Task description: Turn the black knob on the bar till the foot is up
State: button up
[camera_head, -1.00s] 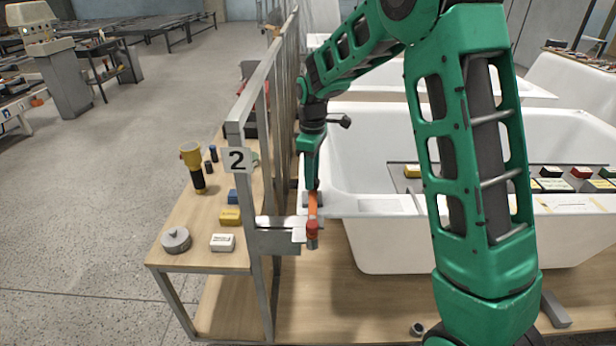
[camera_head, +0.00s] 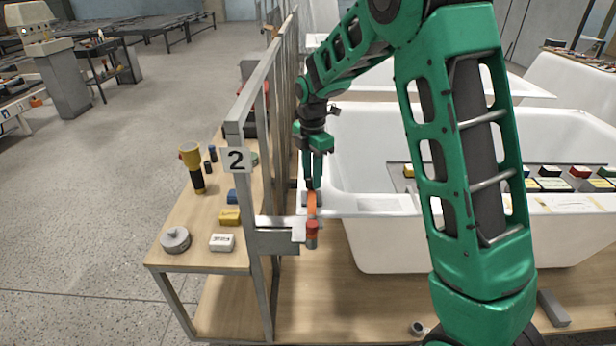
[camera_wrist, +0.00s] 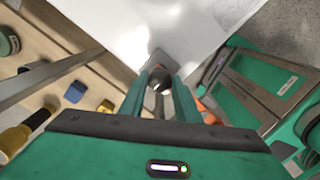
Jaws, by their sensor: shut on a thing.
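My gripper (camera_head: 312,186) points down at the near left corner of the white bathtub shell (camera_head: 390,245), beside the metal frame. In the wrist view my gripper (camera_wrist: 163,90) has its green fingers on both sides of the round black knob (camera_wrist: 160,80) and is shut on it. The fingers hide the knob in the head view. A grey pad (camera_wrist: 163,62) shows beyond the knob on the white surface. I cannot tell whether the foot is up.
A metal frame (camera_head: 248,115) with a "2" sign (camera_head: 236,160) stands close at left. The wooden bench (camera_head: 175,265) beyond it holds a yellow-and-black tool (camera_head: 193,165), a grey round part (camera_head: 175,240) and small blocks.

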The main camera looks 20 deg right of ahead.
aim_at(311, 179)
jog(key=shift+w+r+n, duration=0.15)
jog(key=shift+w+n, duration=0.15)
jog(key=shift+n, duration=0.8)
jog(key=o, duration=0.8)
jog(key=shift+a, duration=0.1)
jog(key=shift+o, duration=1.1)
jog(key=shift+s, duration=0.1)
notch_tip(311, 179, up, 10)
jog(key=shift+r, duration=0.25)
